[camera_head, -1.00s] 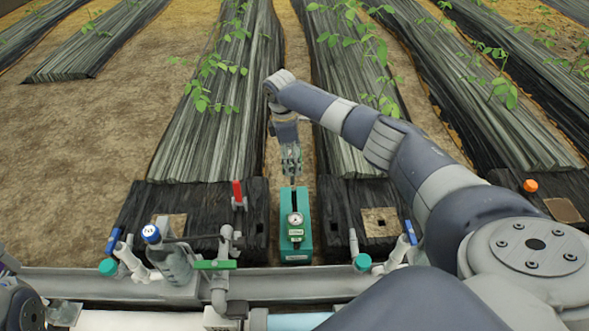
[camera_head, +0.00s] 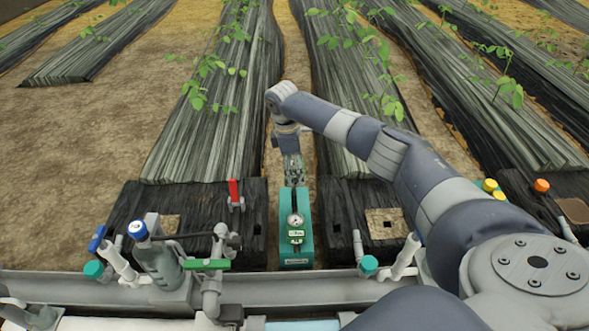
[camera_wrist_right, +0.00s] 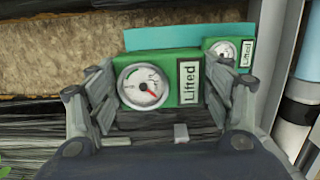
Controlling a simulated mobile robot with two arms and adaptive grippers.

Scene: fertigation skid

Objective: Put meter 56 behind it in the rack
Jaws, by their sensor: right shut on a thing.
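My right gripper (camera_head: 294,186) is at the rack's upper end. In the right wrist view its fingers (camera_wrist_right: 163,100) flank a green meter (camera_wrist_right: 183,66) with a white dial and a label reading "Lifted", and are shut on it. A second green meter (camera_wrist_right: 223,49), also labelled "Lifted", sits beyond it against the teal rack (camera_wrist_right: 190,36). No number 56 is readable. My left gripper is not seen.
A red-handled valve (camera_head: 235,196) and a blue-capped bottle (camera_head: 160,262) stand left of the rack. A grey rail (camera_head: 330,284) runs in front. Yellow and orange caps (camera_head: 541,185) are at right. Bare soil (camera_head: 90,130) lies left beyond the rail.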

